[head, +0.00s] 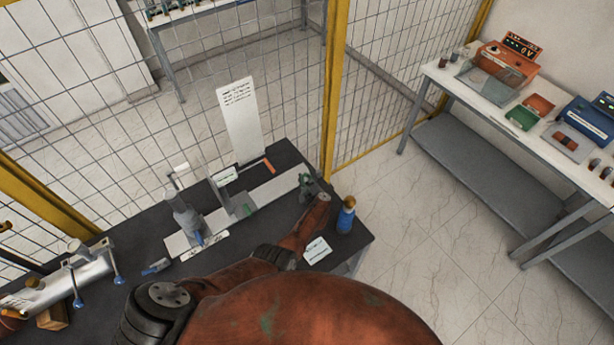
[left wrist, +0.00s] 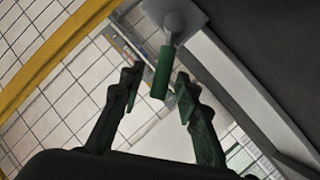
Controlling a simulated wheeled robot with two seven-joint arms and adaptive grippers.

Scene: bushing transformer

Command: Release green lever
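The green lever (left wrist: 162,72) shows in the left wrist view as a short green cylinder hanging from a grey rounded mount (left wrist: 174,22). My left gripper (left wrist: 159,82) is open, with one dark finger on each side of the lever. The lever's lower end lies between the fingertips, and a gap shows on both sides; I see no clear contact. In the head view my left gripper (head: 308,184) is small and dark green at the right end of a light grey rail; the lever cannot be told apart from it there. My right gripper is not in view.
The dark table (head: 340,246) bears a grey clamp device (head: 187,215), a blue bottle (head: 346,216) close to my arm, and a metal cylinder (head: 60,282) at left. A yellow-framed mesh fence (head: 333,90) stands behind. A side table (head: 437,74) holds instruments at right.

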